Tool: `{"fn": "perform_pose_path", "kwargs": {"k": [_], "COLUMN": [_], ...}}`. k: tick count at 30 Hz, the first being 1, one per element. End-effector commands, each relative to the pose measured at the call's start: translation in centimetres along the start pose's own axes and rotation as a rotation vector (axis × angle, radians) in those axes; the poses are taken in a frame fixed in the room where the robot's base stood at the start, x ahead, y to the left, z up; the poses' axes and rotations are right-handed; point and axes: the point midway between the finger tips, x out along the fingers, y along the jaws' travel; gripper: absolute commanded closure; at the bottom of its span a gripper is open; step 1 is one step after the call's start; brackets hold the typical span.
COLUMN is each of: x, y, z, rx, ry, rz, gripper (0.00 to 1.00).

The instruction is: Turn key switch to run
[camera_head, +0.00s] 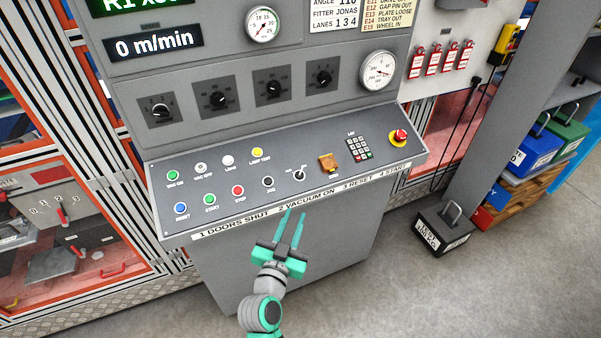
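The slanted grey control panel (205,215) fills the middle of the view. A small switch (299,175) with a light, narrow handle sits between a black button (268,182) and an orange square part (328,163); it looks like the key switch. Small labels stand around it, too fine to read, so I cannot tell its setting. My gripper (295,213) is in front of the panel's lower edge, below the switch in the picture. Its two fingers are apart with nothing between them. It appears clear of the switch; its exact distance from the panel is unclear.
Coloured buttons, including a red one (238,190), line the panel's left. A keypad (358,146) and red mushroom button (399,137) are at its right. Knobs and gauges sit above. A dark weight (443,230) stands on the floor at right.

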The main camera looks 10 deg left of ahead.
Motion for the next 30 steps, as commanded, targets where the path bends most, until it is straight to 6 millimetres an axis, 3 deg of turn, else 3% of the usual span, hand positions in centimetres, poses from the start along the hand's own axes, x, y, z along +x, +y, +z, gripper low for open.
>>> {"fn": "perform_pose_path", "kwargs": {"k": [3, 7, 14, 30], "x": [1.6, 2.4, 3.6, 12.0], "y": [-2.0, -3.0, -3.1, -2.6], "z": [-2.6, -4.1, -4.7, -5.2], "rx": [0.054, 0.090, 0.104, 0.102], "ry": [0.034, 0.053, 0.060, 0.059], "rz": [0.026, 0.047, 0.058, 0.057], "gripper": [0.78, 0.78, 0.78, 0.78]}}
